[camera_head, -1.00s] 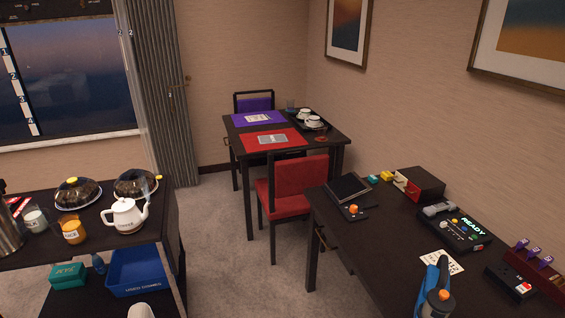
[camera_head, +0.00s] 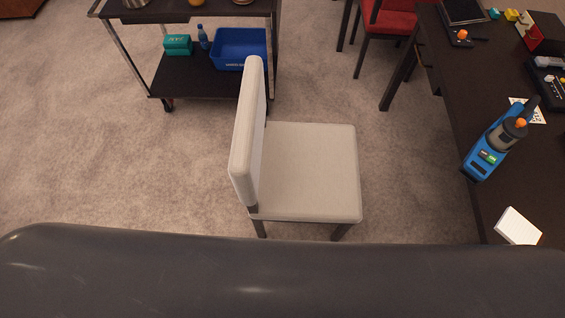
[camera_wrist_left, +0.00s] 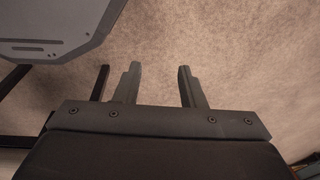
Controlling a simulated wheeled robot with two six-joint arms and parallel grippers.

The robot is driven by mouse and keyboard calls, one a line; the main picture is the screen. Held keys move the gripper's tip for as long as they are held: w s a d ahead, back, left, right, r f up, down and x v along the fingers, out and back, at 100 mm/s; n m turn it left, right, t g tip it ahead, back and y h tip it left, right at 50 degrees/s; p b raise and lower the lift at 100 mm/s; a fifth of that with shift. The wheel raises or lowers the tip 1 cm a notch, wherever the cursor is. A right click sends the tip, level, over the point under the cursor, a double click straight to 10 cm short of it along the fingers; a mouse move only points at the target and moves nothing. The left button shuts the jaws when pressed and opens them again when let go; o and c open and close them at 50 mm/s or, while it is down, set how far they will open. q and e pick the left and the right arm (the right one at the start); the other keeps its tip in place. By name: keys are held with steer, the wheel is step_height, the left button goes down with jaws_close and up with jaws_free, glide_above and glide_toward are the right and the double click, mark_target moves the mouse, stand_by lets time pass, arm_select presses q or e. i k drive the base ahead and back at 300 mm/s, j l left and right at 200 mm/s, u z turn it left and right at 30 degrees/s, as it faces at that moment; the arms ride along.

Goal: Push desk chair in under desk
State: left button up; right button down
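The desk chair (camera_head: 310,170) is cream, with dark legs, and stands upright on the carpet in the middle of the head view. Its backrest (camera_head: 249,135) is on the left and its seat faces right. The dark desk (camera_head: 455,110) runs down the right side. A strip of carpet shows between the seat and the desk, so the chair stands clear of it. My left gripper (camera_wrist_left: 160,67) is open and empty above carpet in the left wrist view. Neither gripper shows in the head view, so its place relative to the chair cannot be told.
A dark trolley (camera_head: 190,78) with a blue bin (camera_head: 240,50) stands behind the chair at the upper left. A red chair (camera_head: 388,18) stands at the top. A blue device (camera_head: 490,150) and a white notepad (camera_head: 518,227) lie on the desk. Carpet at left is clear.

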mark_target(295, 172)
steer(key=j, duration=0.45)
steer(key=i+j, duration=0.15)
steer(key=j, duration=0.3)
steer(key=j+z, duration=0.95)
steer(key=j, duration=0.15)
steer(key=z, duration=0.7)
